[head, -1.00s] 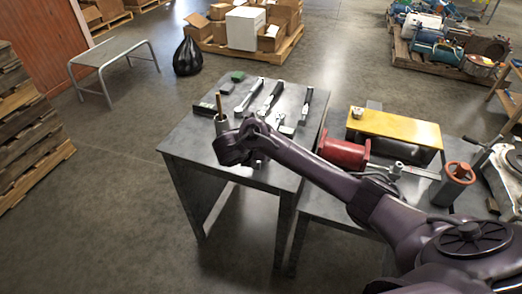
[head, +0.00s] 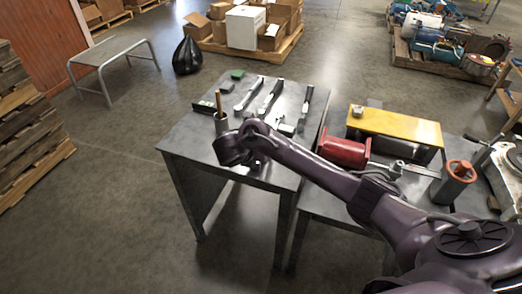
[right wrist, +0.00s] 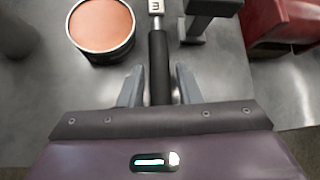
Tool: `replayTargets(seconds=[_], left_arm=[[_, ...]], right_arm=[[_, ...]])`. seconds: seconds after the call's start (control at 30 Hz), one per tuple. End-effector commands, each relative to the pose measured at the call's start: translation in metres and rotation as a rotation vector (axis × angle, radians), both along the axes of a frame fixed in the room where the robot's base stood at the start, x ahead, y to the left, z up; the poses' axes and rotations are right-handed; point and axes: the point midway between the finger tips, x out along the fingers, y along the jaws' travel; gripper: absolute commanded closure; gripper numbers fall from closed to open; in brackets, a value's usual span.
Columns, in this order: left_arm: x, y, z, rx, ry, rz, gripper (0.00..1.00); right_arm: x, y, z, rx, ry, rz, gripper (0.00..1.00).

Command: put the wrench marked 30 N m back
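In the right wrist view a wrench with a black handle (right wrist: 158,65) lies on the grey table, and a white tag (right wrist: 156,6) at its far end shows one sideways character; the full marking is not readable. My right gripper (right wrist: 160,72) is open, one finger on each side of the handle with a gap to both. In the head view my right arm reaches over the left grey table (head: 200,150); its fingers are hidden there. Wrenches lie side by side at the back: left (head: 249,94), middle (head: 270,97), right (head: 305,106). My left gripper is out of view.
A copper-topped round can (right wrist: 101,28) stands close left of my right gripper. A grey cup with a brown stick (head: 221,125) stands on the left table.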

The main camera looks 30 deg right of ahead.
Motion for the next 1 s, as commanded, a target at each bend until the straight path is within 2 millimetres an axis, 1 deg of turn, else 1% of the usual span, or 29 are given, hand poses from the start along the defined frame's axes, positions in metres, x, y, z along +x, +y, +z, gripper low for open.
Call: replayTargets(seconds=[0.03, 0.1, 0.37, 0.53, 0.6, 0.8, 1.0], left_arm=[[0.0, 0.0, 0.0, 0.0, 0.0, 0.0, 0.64], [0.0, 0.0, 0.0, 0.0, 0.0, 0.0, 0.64], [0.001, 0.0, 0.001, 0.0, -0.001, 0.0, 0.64], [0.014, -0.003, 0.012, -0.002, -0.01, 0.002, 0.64], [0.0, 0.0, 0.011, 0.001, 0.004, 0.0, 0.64], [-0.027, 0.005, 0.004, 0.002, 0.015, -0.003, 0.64], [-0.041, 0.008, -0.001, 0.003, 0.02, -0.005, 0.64]], right_arm=[[0.0, 0.0, 0.0, 0.0, 0.0, 0.0, 0.62], [0.0, 0.0, 0.0, 0.0, 0.001, 0.001, 0.55], [-0.001, 0.0, -0.002, 0.0, 0.003, 0.002, 0.55], [-0.001, 0.0, -0.001, 0.0, 0.003, 0.002, 0.55], [-0.005, 0.012, 0.011, 0.005, 0.003, 0.006, 0.55], [-0.02, 0.035, 0.036, 0.004, 0.002, 0.003, 0.55], [-0.028, 0.049, 0.05, 0.002, 0.002, 0.002, 0.55]])
